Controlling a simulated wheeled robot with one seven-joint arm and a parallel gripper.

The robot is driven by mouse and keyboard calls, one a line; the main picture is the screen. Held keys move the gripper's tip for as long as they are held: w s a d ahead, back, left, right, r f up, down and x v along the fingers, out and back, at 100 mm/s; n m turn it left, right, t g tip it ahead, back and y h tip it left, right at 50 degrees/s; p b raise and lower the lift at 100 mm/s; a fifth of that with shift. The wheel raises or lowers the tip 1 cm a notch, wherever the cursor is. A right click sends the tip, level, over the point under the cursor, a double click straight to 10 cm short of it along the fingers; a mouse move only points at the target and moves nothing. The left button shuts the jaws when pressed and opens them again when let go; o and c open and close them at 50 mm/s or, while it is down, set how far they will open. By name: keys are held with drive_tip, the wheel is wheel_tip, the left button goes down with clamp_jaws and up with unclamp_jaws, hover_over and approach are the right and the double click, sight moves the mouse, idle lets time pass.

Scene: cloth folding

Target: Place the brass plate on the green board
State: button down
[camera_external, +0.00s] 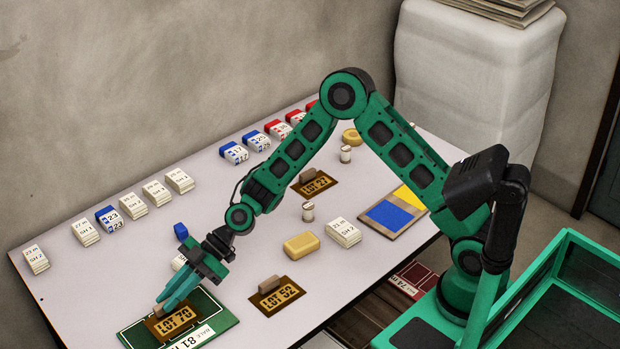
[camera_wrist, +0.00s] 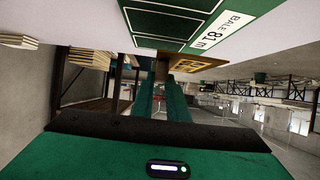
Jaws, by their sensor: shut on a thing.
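A brass plate reading LOT 70 (camera_external: 180,324) is at the front left of the table, over the green board (camera_external: 217,322). My gripper (camera_external: 165,299) points down and is shut on the plate's small grip block, which the fingers mostly hide. The plate looks level and lies within the board's outline in the external view. I cannot tell whether it touches the board or hangs just above it. In the wrist view the fingers (camera_wrist: 161,84) reach to the plate (camera_wrist: 196,61), with the green board (camera_wrist: 150,22) beyond it.
Two similar plates, LOT 52 (camera_external: 279,299) and LOT 27 (camera_external: 316,184), lie on the table (camera_external: 215,205). A soap-like yellow block (camera_external: 301,246), a blue block (camera_external: 181,231) and several white-labelled stacks (camera_external: 86,233) stand around. A blue-and-yellow board (camera_external: 390,216) lies at right.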

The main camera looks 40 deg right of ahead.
drive_tip(key=shift+w+d+f, duration=0.35)
drive_tip(key=shift+w+f, duration=0.25)
drive_tip(key=shift+w, duration=0.15)
drive_tip(key=shift+f, duration=1.9)
drive_tip(key=c, duration=1.7)
unclamp_jaws()
drive_tip(key=shift+f, duration=0.1)
drive_tip(key=shift+c, duration=0.2)
drive_tip(key=v, duration=1.2)
drive_tip(key=shift+a, duration=0.1)
drive_tip(key=shift+d, duration=0.2)
